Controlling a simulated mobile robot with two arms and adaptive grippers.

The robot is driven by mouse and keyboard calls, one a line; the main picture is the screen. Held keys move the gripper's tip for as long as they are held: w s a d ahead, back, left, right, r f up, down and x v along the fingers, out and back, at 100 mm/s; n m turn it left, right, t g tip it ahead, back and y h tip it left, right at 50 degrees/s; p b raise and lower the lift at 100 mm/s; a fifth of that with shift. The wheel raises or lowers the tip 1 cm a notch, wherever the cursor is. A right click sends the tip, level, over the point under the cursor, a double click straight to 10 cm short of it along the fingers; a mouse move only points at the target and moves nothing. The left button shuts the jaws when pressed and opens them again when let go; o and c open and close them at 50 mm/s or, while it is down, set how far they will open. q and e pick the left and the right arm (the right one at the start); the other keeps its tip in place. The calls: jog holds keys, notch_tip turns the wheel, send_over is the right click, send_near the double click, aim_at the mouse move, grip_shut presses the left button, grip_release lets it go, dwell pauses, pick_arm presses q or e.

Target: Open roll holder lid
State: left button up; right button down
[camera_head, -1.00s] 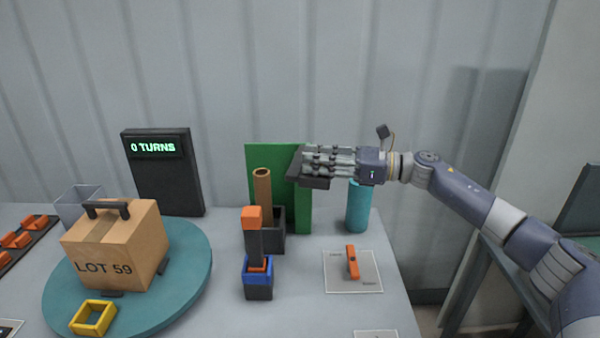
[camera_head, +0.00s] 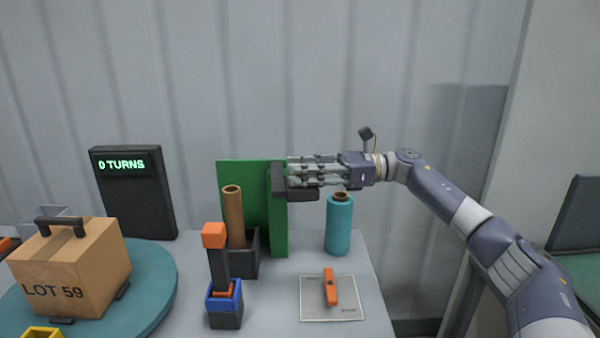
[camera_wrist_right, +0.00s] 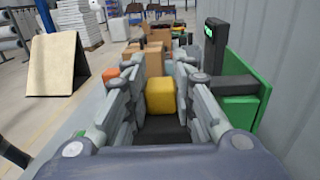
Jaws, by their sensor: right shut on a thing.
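The roll holder is a dark box (camera_head: 246,262) against a green panel (camera_head: 232,174), with a brown tube (camera_head: 236,215) standing in it. The dark lid piece (camera_head: 278,181) is at the top of the green post (camera_head: 280,235). My right gripper (camera_head: 292,172) comes in from the right, shut, its fingertips at the lid piece; a dark block (camera_head: 302,195) shows just under the fingers. In the right wrist view a yellow block (camera_wrist_right: 160,97) shows between the fingers. The fingers hide the exact contact. My left gripper is not in view.
A teal roll (camera_head: 339,224) stands below my right wrist. An orange switch (camera_head: 330,287) lies on a pale plate. An orange-topped post stands in a blue and dark block (camera_head: 225,304) in front. A carton (camera_head: 68,265) sits on a teal turntable (camera_head: 155,292).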

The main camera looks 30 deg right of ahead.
jog(key=c, duration=1.3)
grip_release()
jog(key=v, duration=1.2)
